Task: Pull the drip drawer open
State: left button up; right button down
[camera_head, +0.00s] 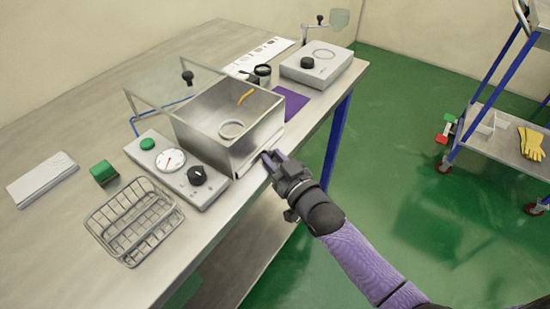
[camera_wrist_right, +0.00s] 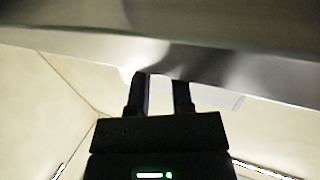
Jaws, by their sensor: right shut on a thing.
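The open metal box (camera_head: 214,148) stands on the bench, with a glass lid (camera_head: 165,85) raised behind it. The drip drawer (camera_head: 256,163) shows as a thin pale edge low on the box's side facing my right arm; its handle is hidden by my fingers. My right gripper (camera_head: 271,158) reaches in from the lower right and is shut on the drawer's front edge. In the right wrist view its two fingers (camera_wrist_right: 162,94) meet the underside of the shiny metal (camera_wrist_right: 200,62). How far the drawer stands out cannot be told. My left gripper is out of view.
A control panel with gauge and knob (camera_head: 177,165) and a wire basket (camera_head: 133,220) stand left of the box. A purple mat (camera_head: 290,103) and a grey device (camera_head: 316,65) lie behind. A cart (camera_head: 500,135) stands at right. The floor beside the bench is clear.

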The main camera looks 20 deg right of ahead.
jog(key=shift+s, duration=0.1)
dwell(0.3)
jog(key=s+d+p, duration=0.5)
jog(key=s+d, duration=0.2)
jog(key=s, duration=0.2)
jog(key=c, duration=0.8)
grip_release()
jog(key=p+v, duration=0.1)
jog(key=v, duration=0.9)
